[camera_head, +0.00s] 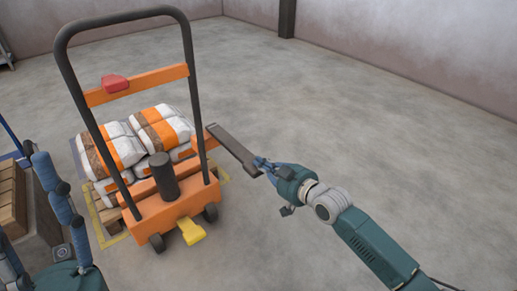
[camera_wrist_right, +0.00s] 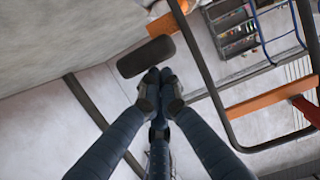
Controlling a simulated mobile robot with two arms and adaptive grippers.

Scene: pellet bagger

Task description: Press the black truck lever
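The black truck lever (camera_head: 232,147) is a flat dark bar that sticks out to the right from the orange pallet truck (camera_head: 150,217). My right gripper (camera_head: 262,166) is at the lever's free end, its fingers together. In the right wrist view a dark block that looks like the lever (camera_wrist_right: 145,57) lies just beyond the shut fingertips (camera_wrist_right: 159,76). I cannot tell if they touch it. My left gripper (camera_head: 30,205) is close to the camera at the left edge, fingers spread and apart from the truck; part of it is cut off.
The truck has a tall black handle frame (camera_head: 187,50), a red part (camera_head: 115,83) on its crossbar and a yellow pedal (camera_head: 191,231). White and orange bags (camera_head: 123,146) are stacked on a pallet behind it. The floor (camera_head: 340,110) to the right is clear.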

